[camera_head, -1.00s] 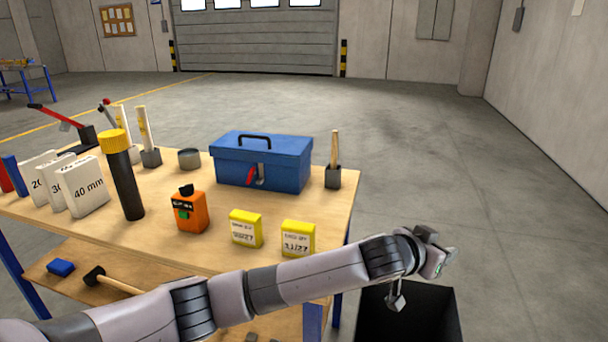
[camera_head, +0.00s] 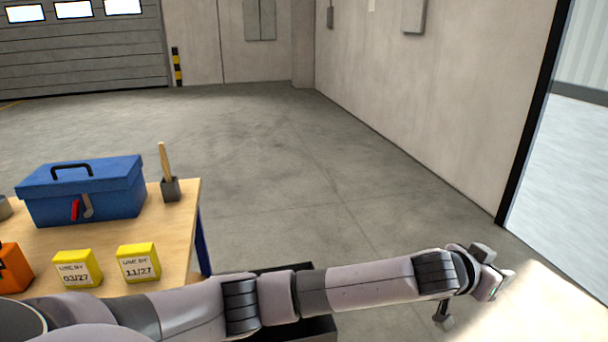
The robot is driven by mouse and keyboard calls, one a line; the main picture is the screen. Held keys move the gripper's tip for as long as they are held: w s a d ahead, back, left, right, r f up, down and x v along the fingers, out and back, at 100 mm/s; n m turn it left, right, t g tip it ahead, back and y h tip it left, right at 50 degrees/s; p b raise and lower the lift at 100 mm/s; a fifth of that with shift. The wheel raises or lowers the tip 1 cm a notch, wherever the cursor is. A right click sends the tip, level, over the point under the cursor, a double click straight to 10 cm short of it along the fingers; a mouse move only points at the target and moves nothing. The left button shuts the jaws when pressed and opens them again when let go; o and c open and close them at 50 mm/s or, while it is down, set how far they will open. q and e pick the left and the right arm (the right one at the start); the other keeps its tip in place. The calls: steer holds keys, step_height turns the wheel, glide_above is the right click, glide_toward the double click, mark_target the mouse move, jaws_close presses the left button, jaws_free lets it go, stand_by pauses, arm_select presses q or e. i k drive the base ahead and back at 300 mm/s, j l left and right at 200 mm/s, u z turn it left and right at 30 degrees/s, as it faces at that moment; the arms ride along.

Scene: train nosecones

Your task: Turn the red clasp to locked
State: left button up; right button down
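The red clasp (camera_head: 75,209) is a small red lever on the front of the blue toolbox (camera_head: 115,202), at the left of the view. It hangs slightly tilted beside a grey metal hasp (camera_head: 88,206). Whether it is locked I cannot tell. The toolbox lid looks closed, with a dark handle on top. My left arm crosses the bottom from the left. Its gripper (camera_head: 463,284) is far to the right of the toolbox, past the table, with its fingers apart and nothing visible between them. My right gripper is not in view.
The wooden table (camera_head: 188,225) ends just right of the toolbox. Two yellow boxes (camera_head: 138,264) and an orange container (camera_head: 12,270) stand in front. A brush-like wooden handle (camera_head: 165,162) stands in a dark holder. A black bin (camera_head: 310,328) lies behind my arm. The floor beyond is clear.

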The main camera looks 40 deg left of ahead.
mark_target(76, 206)
steer(key=k+j+z, duration=0.2)
steer(key=z, duration=0.8)
steer(key=k+j, duration=0.15)
steer(key=k, duration=0.6)
steer(key=k+j, duration=0.15)
steer(key=k, duration=0.65)
steer(key=k+j, duration=0.15)
steer(key=k, duration=0.6)
steer(key=k+j, duration=0.15)
steer(key=k, duration=0.6)
